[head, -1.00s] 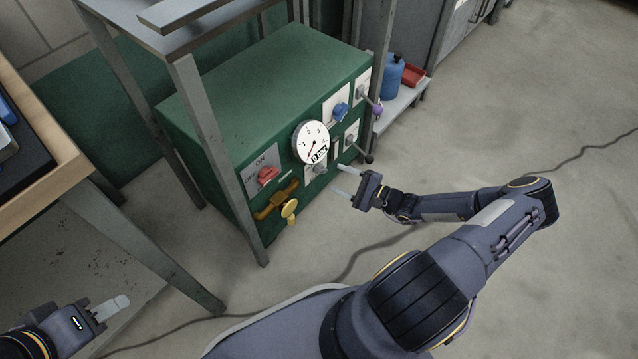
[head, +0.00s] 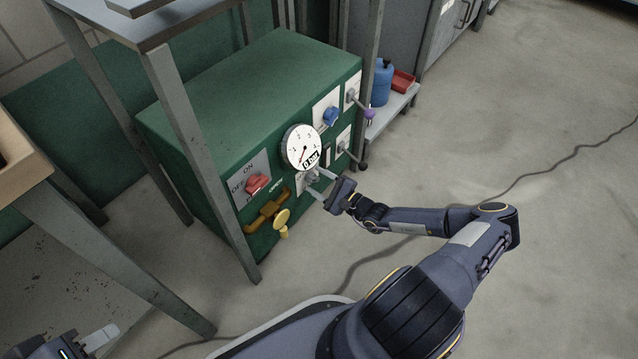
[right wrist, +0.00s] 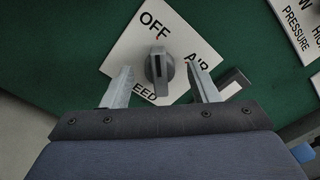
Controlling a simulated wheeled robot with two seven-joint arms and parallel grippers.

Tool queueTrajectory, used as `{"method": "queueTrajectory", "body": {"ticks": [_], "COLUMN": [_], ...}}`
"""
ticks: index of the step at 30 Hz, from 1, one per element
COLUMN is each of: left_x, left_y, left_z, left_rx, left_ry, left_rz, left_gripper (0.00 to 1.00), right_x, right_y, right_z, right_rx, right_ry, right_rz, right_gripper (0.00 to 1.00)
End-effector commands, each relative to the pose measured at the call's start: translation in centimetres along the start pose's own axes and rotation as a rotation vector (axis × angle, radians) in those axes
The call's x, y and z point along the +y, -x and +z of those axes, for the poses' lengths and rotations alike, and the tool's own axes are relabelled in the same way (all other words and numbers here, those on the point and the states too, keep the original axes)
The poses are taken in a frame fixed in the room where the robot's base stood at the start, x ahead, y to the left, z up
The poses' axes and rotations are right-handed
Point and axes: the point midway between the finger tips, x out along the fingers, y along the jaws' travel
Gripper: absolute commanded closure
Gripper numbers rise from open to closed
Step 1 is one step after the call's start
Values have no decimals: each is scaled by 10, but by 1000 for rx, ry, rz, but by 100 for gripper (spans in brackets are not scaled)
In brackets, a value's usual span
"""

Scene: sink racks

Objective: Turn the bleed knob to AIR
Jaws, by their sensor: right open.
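The bleed knob (right wrist: 159,72) is a small grey knob on a white plate (right wrist: 130,50) marked OFF, AIR and a partly hidden word ending in "EED". The knob's dark line stands upright in the right wrist view, toward OFF rather than AIR. In the head view the knob (head: 313,175) sits below the round gauge, partly behind my fingers. My right gripper (right wrist: 161,82) is open, with one finger on each side of the knob and visible gaps to it. It also shows in the head view (head: 317,185). My left gripper (head: 103,337) is at the bottom left, partly out of frame.
The green cabinet (head: 250,85) also carries a gauge (head: 301,147), a red switch (head: 256,183), a yellow valve (head: 281,219), a blue knob (head: 330,116) and levers with purple (head: 369,114) and black ends. A grey frame leg (head: 205,165) stands in front. The floor at right is clear apart from a cable.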

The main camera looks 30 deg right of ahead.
Motion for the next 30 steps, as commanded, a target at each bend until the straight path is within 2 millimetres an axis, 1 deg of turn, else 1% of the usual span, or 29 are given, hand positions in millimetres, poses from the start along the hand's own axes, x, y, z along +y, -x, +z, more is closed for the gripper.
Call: {"method": "queueTrajectory", "body": {"ticks": [3, 4, 12, 14, 23, 30], "left_x": [0, 0, 0, 0, 2, 8], "left_y": [0, 0, 0, 0, 5, 17], "left_z": [0, 0, 0, 0, -2, -8], "left_rx": [0, 0, 0, 0, 0, 0], "left_ry": [0, 0, 0, 0, 0, 0], "left_rz": [0, 0, 0, 0, 0, 0], "left_gripper": [64, 64, 64, 64, 64, 64], "right_x": [0, 0, 0, 0, -1, -2], "right_y": [0, 0, 0, 0, 0, 0], "right_z": [0, 0, 0, 0, 1, 3], "right_rx": [0, 0, -1, -1, -1, -2], "right_ry": [0, 0, 0, 0, -41, -184], "right_rz": [0, 0, 0, 0, 1, 2], "right_gripper": [46, 49, 84, 90, 90, 90]}}
